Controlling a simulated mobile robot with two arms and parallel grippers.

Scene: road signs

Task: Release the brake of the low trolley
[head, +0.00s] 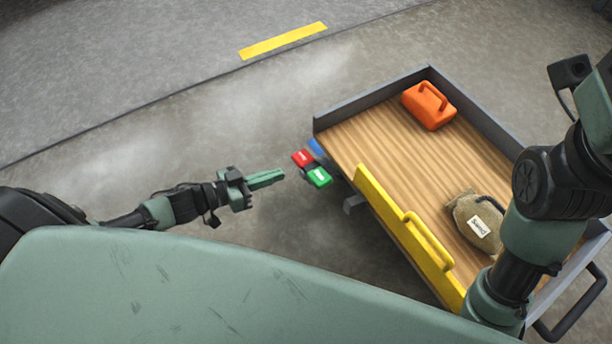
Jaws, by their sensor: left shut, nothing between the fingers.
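The low trolley (395,142) has a wooden deck with grey side walls and stands right of centre. At its left corner are a red pedal (302,157) and a green pedal (319,177), side by side, with a blue part (316,147) behind them. Their labels are too small to read. My left gripper (280,174) is shut and empty, its tips just left of the green pedal and apart from it in the picture. My right arm crosses the trolley's right side; its gripper is not in view.
An orange case (429,106) and a tan sack (474,222) with a label lie on the deck. A yellow panel with a handle (404,232) stands along the near side. A yellow strip (282,41) marks the floor. The floor left of the trolley is clear.

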